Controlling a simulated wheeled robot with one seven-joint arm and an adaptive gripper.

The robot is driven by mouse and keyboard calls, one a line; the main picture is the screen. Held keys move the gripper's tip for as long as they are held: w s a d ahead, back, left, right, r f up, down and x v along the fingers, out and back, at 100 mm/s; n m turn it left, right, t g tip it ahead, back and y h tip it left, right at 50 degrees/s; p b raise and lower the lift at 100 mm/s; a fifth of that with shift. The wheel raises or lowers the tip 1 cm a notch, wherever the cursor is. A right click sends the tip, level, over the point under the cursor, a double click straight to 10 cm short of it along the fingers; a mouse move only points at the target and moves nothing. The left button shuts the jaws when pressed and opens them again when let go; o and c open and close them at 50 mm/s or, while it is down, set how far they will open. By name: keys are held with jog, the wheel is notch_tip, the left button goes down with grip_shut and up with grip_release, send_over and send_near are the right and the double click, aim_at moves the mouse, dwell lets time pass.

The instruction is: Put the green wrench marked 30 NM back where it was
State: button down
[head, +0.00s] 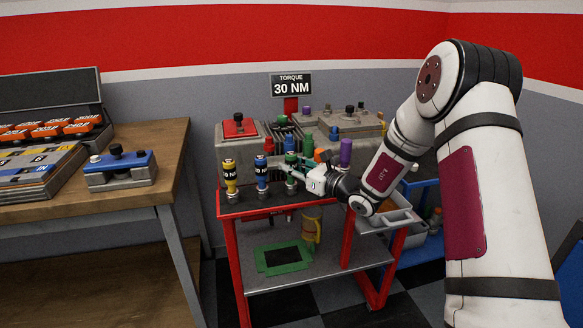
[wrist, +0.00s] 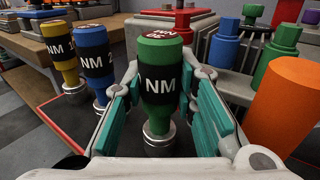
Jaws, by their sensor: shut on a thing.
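The green wrench (wrist: 160,95) is upright between the teal finger pads of my gripper (wrist: 168,76), which is shut on it. Its black band shows "NM"; the number is turned out of sight. Its silver foot is low between the fingers; I cannot tell whether it rests on the cart or hangs just above. In the head view the green wrench (head: 291,159) is partly hidden by my gripper (head: 295,171). It is at the right end of a row with a blue wrench (head: 261,174) and a yellow wrench (head: 230,178).
The row is along the front of a red-framed cart (head: 232,212). A "TORQUE 30 NM" sign (head: 291,85) stands behind. An orange cylinder (wrist: 286,105) is close on the gripper's right. Grey blocks with coloured sockets fill the back. A wooden bench (head: 150,190) is left.

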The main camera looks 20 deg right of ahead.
jog(key=shift+r, duration=0.1)
jog(key=c, duration=1.3)
grip_release()
